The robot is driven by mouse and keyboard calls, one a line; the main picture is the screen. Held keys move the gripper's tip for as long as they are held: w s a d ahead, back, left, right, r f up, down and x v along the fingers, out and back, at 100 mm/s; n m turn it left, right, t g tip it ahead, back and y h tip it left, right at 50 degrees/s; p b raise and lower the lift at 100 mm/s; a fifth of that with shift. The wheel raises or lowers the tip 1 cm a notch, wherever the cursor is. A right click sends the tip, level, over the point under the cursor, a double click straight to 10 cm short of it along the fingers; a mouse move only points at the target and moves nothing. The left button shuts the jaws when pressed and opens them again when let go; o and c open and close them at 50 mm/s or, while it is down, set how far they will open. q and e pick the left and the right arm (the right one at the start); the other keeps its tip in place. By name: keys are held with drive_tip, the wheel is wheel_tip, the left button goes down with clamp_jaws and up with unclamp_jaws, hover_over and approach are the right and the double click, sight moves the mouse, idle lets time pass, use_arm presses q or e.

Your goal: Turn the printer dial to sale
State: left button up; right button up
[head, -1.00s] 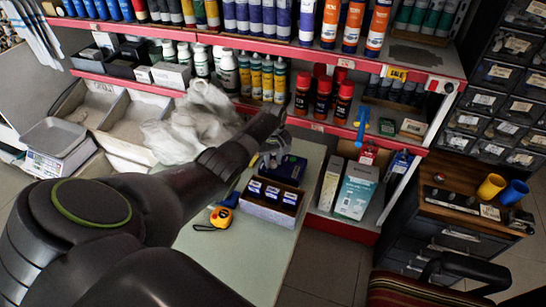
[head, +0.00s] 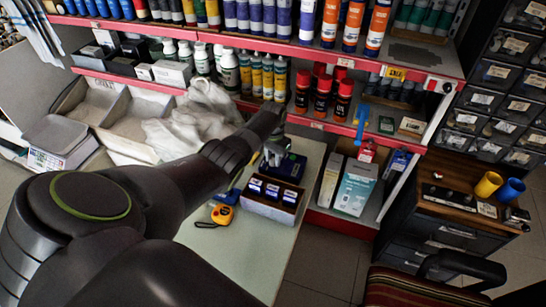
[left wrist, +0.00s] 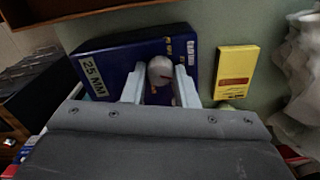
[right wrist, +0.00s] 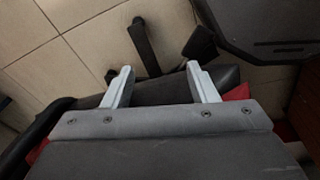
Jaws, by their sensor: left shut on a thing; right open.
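The dark blue printer (left wrist: 108,62) lies on the pale green counter and fills the middle left of the left wrist view. It carries a "25 MM" label and small yellow labels that are too small to read. Its rounded grey dial (left wrist: 160,70) has a small red mark. My left gripper (left wrist: 160,82) is shut on the dial, one finger on each side. In the head view the printer (head: 290,168) is partly hidden by my left forearm, and the dial cannot be made out. My right gripper (right wrist: 162,84) is open and empty, above a dark chair.
A crumpled whitish bag (head: 190,130) is to the left. Shelves of bottles rise behind.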

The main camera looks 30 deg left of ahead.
use_arm(q)
drive_tip(key=m, duration=0.4)
drive_tip(key=shift+m, duration=0.3)
drive_tip(key=m, duration=1.4)
drive_tip(key=shift+m+b, duration=0.35)
drive_tip(key=shift+m, duration=0.05)
drive_tip(key=o, duration=1)
drive_tip(key=shift+r, duration=0.1)
